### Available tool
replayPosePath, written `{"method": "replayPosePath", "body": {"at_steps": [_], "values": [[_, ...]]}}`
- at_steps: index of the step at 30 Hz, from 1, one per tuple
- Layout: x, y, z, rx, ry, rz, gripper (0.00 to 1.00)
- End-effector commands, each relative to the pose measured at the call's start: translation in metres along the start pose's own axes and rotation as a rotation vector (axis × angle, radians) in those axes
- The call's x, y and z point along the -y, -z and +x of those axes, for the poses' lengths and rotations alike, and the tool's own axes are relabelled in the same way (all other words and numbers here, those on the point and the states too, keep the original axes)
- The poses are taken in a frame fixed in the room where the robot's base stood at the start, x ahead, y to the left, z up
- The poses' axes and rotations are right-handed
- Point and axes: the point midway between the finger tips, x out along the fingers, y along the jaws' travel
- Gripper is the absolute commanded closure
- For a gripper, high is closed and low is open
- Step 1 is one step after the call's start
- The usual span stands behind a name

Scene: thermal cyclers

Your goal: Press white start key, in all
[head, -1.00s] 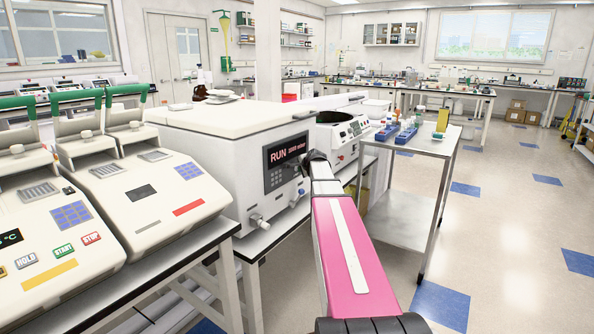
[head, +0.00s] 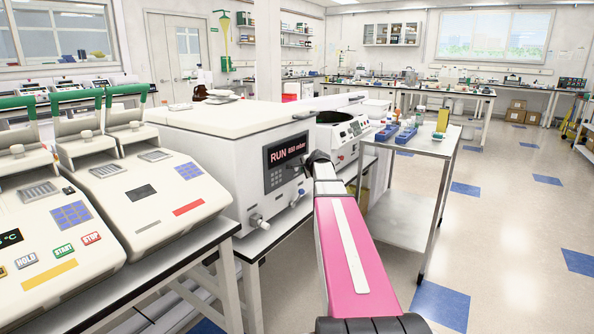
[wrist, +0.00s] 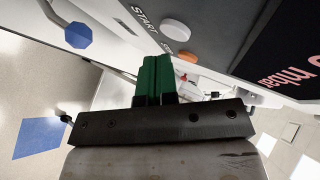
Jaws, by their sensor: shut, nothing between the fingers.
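The white start key (wrist: 175,29) is a round button beside the word START on the grey panel in the wrist view. An orange key (wrist: 181,57) sits just below it, its label partly hidden. My gripper (wrist: 157,62) is shut, its green fingers together and empty. The fingertips are close to the panel, beside the orange key and below the white key in the picture; I cannot tell whether they touch anything. In the head view, the white machine (head: 240,160) has a dark display (head: 287,152) reading RUN and a mbar value; my wrist hides its start key.
Thermal cyclers (head: 145,190) with START and STOP keys stand on the left bench. A second white machine (head: 340,135) stands behind my wrist. A metal cart (head: 425,145) with blue racks is to the right.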

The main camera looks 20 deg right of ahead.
Motion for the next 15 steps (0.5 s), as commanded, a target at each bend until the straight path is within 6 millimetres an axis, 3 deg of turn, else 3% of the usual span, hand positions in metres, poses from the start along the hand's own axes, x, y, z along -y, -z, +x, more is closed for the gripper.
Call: {"method": "replayPosePath", "body": {"at_steps": [15], "values": [[-0.017, 0.016, -0.023, -0.002, 0.0, 0.001, 1.0]]}}
